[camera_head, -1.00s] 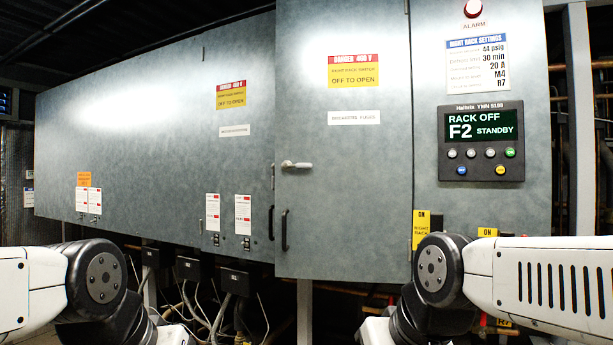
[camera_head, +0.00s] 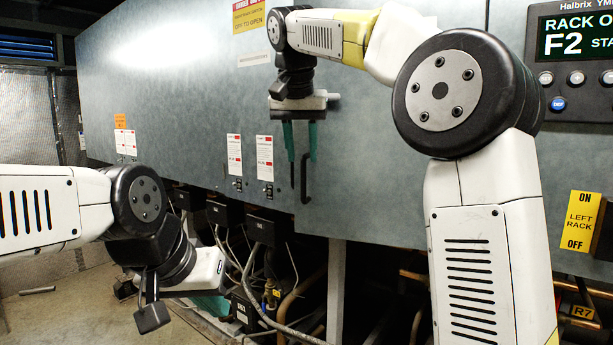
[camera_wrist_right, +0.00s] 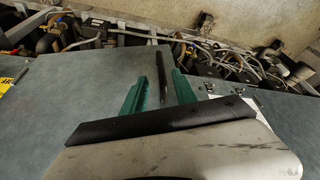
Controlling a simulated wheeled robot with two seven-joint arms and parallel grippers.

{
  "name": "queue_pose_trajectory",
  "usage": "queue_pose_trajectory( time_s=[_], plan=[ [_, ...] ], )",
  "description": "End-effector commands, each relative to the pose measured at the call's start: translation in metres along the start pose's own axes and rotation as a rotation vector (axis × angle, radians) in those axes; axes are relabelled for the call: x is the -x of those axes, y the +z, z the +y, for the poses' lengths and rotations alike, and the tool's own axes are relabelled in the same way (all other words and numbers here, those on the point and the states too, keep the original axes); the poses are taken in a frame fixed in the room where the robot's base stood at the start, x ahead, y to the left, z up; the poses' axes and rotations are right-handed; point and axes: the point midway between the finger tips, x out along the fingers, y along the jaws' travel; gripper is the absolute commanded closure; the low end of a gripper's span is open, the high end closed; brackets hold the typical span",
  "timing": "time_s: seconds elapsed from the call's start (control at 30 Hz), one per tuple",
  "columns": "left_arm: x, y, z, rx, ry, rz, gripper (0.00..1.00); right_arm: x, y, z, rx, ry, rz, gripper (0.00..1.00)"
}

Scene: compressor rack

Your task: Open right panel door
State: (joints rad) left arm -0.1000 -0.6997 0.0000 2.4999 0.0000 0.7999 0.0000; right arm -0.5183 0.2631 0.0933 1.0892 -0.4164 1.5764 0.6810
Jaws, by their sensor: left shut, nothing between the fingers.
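The right panel door (camera_head: 385,190) is a grey sheet-metal door and looks closed. Its black vertical handle (camera_head: 306,180) is near its left edge. My right gripper (camera_head: 301,155) is open, its green fingers pointing down at the handle's upper end. In the right wrist view a dark bar (camera_wrist_right: 162,72), apparently the handle, shows between the open fingers (camera_wrist_right: 158,88); I cannot tell whether they touch it. The door's lever is hidden behind my right wrist. My left gripper (camera_head: 210,304) is low at the left, shut and mostly hidden, with nothing in it.
Black boxes and cables (camera_head: 262,230) hang below the panels. A control display (camera_head: 580,35) and yellow switch label (camera_head: 580,222) are on the right. Floor shows at lower left.

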Motion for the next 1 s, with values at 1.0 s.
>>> queue_pose_trajectory(
  time_s=[1.0],
  plan=[
    [0.000,0.000,0.000,0.000,0.000,0.000,1.00,-0.077,-0.002,-0.002,-0.006,0.002,0.001,0.78]
  ],
)
